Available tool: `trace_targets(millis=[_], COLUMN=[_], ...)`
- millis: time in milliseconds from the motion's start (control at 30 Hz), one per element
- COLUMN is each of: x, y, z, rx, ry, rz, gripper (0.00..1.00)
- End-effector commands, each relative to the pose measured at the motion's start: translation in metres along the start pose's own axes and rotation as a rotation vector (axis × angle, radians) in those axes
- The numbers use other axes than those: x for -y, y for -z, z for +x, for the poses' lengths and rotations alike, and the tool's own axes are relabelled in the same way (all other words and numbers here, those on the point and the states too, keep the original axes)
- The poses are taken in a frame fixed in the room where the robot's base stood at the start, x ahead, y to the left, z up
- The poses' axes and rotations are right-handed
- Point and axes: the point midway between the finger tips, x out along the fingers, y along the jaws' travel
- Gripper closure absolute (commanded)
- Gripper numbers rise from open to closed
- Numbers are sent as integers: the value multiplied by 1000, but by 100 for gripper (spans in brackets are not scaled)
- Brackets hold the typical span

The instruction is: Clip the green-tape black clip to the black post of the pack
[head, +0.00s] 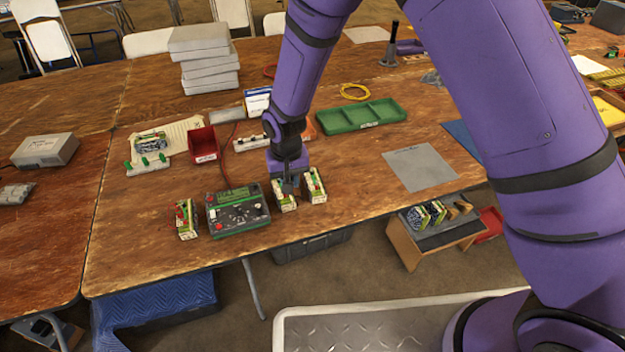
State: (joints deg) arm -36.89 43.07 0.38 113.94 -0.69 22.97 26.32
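My gripper (288,184) points down over a small battery pack (284,203) right of the green charger (238,211), touching or just above its top. Whether its fingers are open or shut is too small to tell. A second pack (314,188) stands close to the right of it, and a third (186,220) stands left of the charger. The packs are pale with green and red parts on top. The black post and the green-tape black clip cannot be made out; my gripper covers part of the middle pack's top.
Behind are a red bin (202,145), a green divided tray (362,116), a white strip (251,143) and stacked grey cases (205,58). A grey mat (420,168) lies bare to the right. The table's front edge is close to the packs.

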Motion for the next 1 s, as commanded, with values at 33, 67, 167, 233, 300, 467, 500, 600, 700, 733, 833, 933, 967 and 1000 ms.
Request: trace_targets(millis=[33, 67, 167, 233, 300, 467, 500, 600, 700, 733, 833, 933, 967, 1000], x=[12, 18, 39, 53, 67, 100, 107, 128, 148, 154, 174, 194, 200, 209], y=[3, 5, 12, 16, 20, 31, 33, 40, 46, 48, 54, 61, 63, 66], z=[0, 0, 0, 1, 0, 0, 1, 0, 1, 1, 1, 1, 1, 1], rx=[-1, -1, -1, -2, -1, -1, 0, -1, -1, -2, -1, -1, -1, -2], ry=[0, 0, 1, 1, 1, 1, 1, 1, 1, 1, 1, 0, 1, 1], rz=[-4, -3, -5, -3, -4, -3, -2, -3, -2, -2, -3, -2, -2, -3], gripper=[95, 95, 95, 95, 95, 95, 95, 95, 95, 95, 95, 95, 95, 95])
